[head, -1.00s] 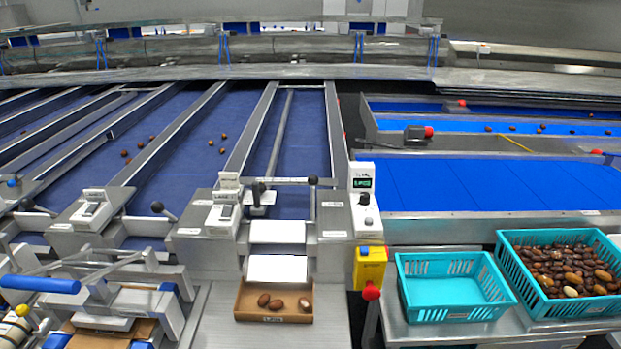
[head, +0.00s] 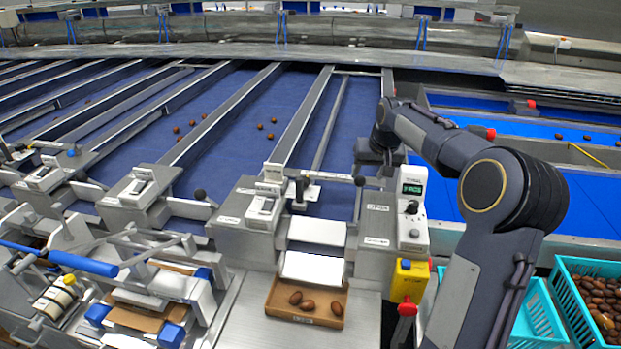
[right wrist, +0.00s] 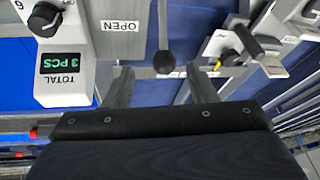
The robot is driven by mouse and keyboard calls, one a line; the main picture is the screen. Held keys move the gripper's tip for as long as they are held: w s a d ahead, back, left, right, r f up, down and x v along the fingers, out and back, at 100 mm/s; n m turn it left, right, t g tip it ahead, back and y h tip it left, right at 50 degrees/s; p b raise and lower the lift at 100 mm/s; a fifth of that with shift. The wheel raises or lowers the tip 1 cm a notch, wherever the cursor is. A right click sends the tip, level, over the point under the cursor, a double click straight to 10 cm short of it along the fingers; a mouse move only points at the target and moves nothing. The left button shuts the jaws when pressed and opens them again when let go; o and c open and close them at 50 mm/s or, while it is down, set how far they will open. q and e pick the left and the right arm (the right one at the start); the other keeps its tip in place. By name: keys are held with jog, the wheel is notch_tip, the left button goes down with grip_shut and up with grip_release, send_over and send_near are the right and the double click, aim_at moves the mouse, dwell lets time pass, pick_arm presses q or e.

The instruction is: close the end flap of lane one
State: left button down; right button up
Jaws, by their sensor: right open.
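The end flap of lane one carries a lever (head: 330,177) with a black knob (head: 359,181), lying across the lane's end. In the right wrist view the round black knob (right wrist: 164,62) sits just ahead of the fingertips, roughly midway between them. An OPEN label (right wrist: 120,26) shows beside it. My right gripper (right wrist: 163,78) is open and empty; no contact with the knob can be made out. In the head view my right arm reaches over from the right, with its wrist above the knob and its fingers mostly hidden. My left gripper is out of view.
A control box (head: 412,210) with a green display stands right of the knob; its display reads 3 PCS in the wrist view. Below the lane's chute, a cardboard tray (head: 280,312) holds three dates. A yellow box (head: 410,279) with a red knob and teal crates (head: 561,291) are at right.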

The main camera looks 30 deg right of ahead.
aim_at(358, 185)
jog(key=shift+w+f, duration=0.55)
jog(key=shift+w, duration=0.35)
jog(key=p+x, duration=0.2)
jog(key=x, duration=0.5)
jog(key=shift+c, duration=0.4)
jog(key=shift+s, duration=0.1)
grip_shut()
